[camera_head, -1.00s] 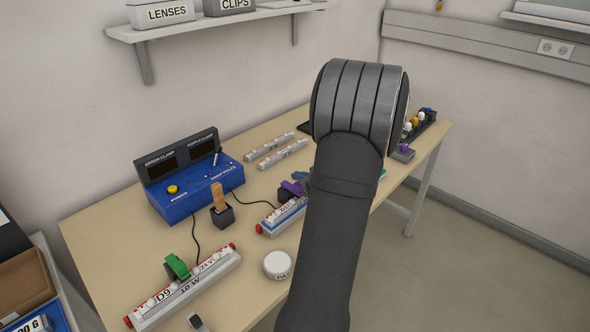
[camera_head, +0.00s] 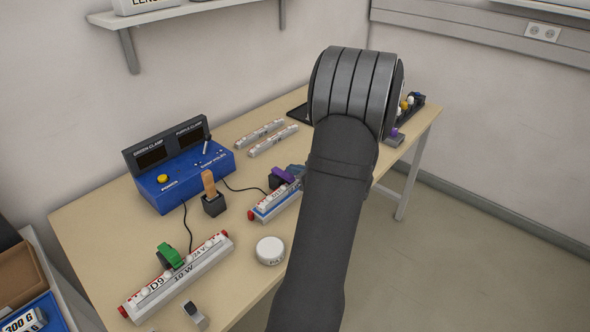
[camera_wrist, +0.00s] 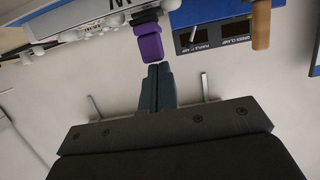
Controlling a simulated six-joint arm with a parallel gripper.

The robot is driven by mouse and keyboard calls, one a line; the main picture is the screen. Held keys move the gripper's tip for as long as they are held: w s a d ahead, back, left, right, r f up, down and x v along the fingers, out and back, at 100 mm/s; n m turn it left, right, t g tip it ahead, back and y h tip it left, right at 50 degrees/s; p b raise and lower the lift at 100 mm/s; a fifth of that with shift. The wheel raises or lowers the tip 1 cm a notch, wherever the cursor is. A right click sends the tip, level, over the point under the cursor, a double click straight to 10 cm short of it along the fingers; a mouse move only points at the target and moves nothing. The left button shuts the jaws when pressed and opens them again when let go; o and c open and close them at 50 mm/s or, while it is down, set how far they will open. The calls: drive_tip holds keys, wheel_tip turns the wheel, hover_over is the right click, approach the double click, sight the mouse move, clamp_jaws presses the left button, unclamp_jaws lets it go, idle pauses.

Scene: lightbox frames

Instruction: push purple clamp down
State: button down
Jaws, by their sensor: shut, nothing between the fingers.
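The purple clamp (camera_head: 284,175) stands on a white and blue bar with red ends (camera_head: 264,211), near the middle of the table. In the wrist view the purple clamp (camera_wrist: 150,44) is just beyond the tips of my gripper (camera_wrist: 159,68). The fingers are shut together with nothing between them. I cannot tell whether the tips touch the clamp.
A blue control box (camera_head: 185,175) stands at the back left. A wooden-handled tool in a black holder (camera_head: 213,203), a green clamp (camera_head: 170,255) on a longer bar (camera_head: 185,279) and a white round tin (camera_head: 270,250) are nearby. Two pale bars (camera_head: 260,133) lie behind.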

drive_tip(key=shift+s+d+f, duration=0.1)
drive_tip(key=shift+s+f, duration=0.1)
drive_tip(key=shift+f, duration=0.2)
drive_tip(key=shift+s+d+f, duration=0.1)
drive_tip(key=shift+s+f, duration=0.05)
drive_tip(key=shift+f, duration=0.25)
wheel_tip(320, 180, up, 5)
drive_tip(key=s+d+f, duration=0.3)
drive_tip(key=s+d, duration=0.3)
drive_tip(key=shift+d, duration=0.2)
drive_tip(key=w+a+r, duration=0.1)
drive_tip(key=w+a, duration=0.5)
drive_tip(key=shift+w+a, duration=0.25)
drive_tip(key=shift+a, duration=0.1)
